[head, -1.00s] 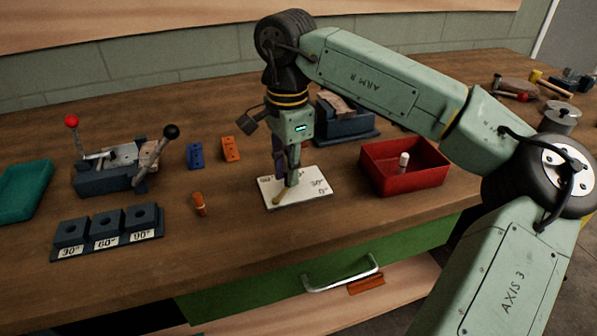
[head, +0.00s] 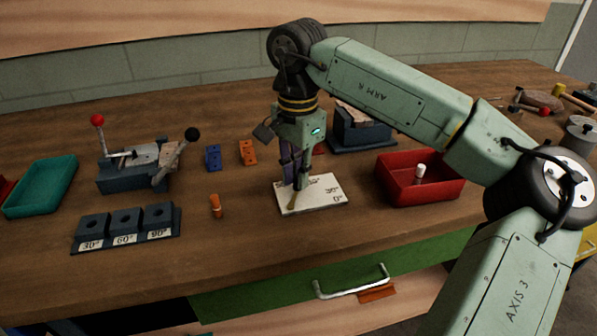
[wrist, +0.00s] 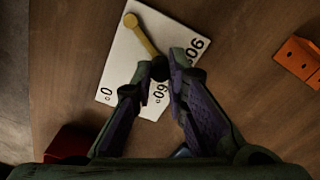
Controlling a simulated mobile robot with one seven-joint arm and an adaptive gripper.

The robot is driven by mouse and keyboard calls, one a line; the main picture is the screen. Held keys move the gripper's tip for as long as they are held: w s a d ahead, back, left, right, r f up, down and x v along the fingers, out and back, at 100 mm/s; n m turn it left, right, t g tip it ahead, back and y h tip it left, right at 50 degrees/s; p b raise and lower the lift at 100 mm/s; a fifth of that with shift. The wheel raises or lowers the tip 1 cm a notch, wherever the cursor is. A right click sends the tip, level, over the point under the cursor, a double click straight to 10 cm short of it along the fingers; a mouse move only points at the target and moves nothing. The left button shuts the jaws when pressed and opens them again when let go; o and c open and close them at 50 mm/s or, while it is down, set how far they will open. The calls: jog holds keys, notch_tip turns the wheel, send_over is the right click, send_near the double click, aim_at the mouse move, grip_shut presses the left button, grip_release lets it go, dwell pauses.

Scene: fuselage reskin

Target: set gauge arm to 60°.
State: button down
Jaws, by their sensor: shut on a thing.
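The gauge is a white plate (head: 318,203) with printed degree labels, lying flat on the bench. Its brass arm (wrist: 143,36) runs from a round end near the plate's edge to a dark knob (wrist: 160,69). My gripper (wrist: 162,68) is shut on this knob, low over the plate. In the wrist view the arm points between the 60 and 90 labels, closer to 60; its exact angle cannot be told. The 0 label shows at left; the 30 label is hidden by a finger there but shows in the head view. My gripper (head: 297,182) stands upright there.
A red bin (head: 434,190) with a white-topped piece is right of the plate. An orange peg (head: 215,206), blue block (head: 213,158) and orange block (head: 248,152) are left. A labelled block rack (head: 127,237) stands front left. Bare bench lies before the plate.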

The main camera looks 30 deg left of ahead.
jog(key=c, duration=1.6)
grip_release()
jog(key=shift+o, duration=0.2)
notch_tip(320, 180, up, 12)
